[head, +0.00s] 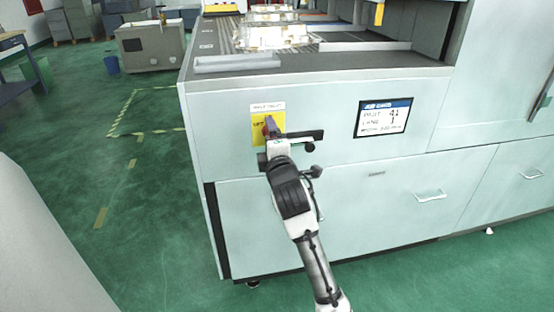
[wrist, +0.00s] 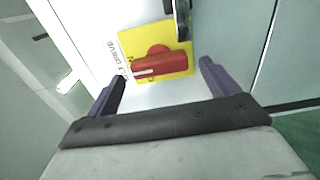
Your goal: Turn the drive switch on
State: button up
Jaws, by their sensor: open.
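The drive switch is a red rotary knob (wrist: 160,63) on a square yellow plate (wrist: 127,43), with a printed label reading "…LT DRIVE" beside it. In the wrist view the knob's bar lies nearly level, with a pale line along it. In the head view the yellow plate (head: 257,133) is on the cabinet's front panel, mostly hidden behind my gripper. My gripper (wrist: 163,72) is open, its two dark fingers to either side of the knob in the wrist view. I see no clear contact between fingers and knob.
The pale cabinet (head: 330,185) has a display (head: 384,117) to the right of the switch and drawers below. A grey bar (head: 237,63) and castings (head: 272,36) lie on its top. Green floor (head: 110,190) is open on the left.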

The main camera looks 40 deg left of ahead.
jog(key=b+v, duration=0.2)
jog(key=v, duration=1)
jog(key=shift+a, duration=0.1)
